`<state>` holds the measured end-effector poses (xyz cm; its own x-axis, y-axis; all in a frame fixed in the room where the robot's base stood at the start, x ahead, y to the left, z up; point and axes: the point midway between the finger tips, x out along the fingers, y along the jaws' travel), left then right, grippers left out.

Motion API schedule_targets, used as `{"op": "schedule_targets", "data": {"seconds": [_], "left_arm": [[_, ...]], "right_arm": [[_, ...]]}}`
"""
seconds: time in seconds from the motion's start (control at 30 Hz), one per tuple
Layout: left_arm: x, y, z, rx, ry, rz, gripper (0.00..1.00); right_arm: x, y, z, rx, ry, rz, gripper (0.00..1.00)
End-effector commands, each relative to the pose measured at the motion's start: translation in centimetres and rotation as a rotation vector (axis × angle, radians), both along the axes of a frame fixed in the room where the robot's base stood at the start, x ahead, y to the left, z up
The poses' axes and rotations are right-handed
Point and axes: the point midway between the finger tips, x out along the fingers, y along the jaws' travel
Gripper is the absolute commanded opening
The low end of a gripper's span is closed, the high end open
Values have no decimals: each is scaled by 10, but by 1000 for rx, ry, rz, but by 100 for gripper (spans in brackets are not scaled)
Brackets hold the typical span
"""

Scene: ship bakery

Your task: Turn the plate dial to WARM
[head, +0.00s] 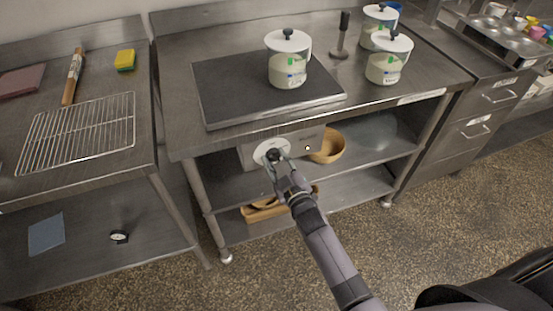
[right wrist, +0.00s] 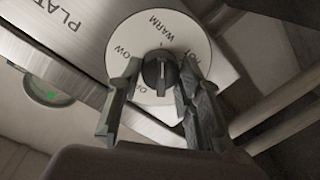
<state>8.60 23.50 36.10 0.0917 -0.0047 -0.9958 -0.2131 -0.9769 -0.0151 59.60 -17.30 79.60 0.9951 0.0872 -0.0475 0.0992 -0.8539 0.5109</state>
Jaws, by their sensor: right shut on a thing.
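The plate dial (head: 271,150) is a white disc with a black knob on the front panel under the dark hot plate (head: 225,88). In the right wrist view the disc (right wrist: 135,35) carries WARM at the top, LOW at the left and partly covered words lower left and right. The black knob (right wrist: 160,75) is upright in that view, its pale mark toward the WARM side; its exact setting is hard to read. My right gripper (right wrist: 158,82) is shut on the knob, one finger on each side. My left gripper is out of view.
A lidded white canister (head: 288,72) stands on the hot plate, with two more (head: 389,66) (head: 380,25) to its right. A wooden bowl (head: 328,147) and a basket (head: 262,211) sit on the shelves below. A rack (head: 80,130) lies on the left table.

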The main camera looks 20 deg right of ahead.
Motion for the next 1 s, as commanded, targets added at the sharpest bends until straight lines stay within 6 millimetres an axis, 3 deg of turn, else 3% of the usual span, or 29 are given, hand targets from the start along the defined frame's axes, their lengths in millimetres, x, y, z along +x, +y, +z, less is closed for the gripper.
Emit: {"op": "schedule_targets", "data": {"seconds": [0.57, 0.6, 0.9, 1.0], "left_arm": [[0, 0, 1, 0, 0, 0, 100], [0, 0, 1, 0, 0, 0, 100], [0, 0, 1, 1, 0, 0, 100], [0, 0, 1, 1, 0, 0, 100]], "right_arm": [[0, -1, 0, 36, 0, -1, 5], [0, -1, 0, 36, 0, -1, 34], [0, 0, 0, 36, 1, 0, 54], [0, 0, 0, 36, 1, -1, 54]]}}
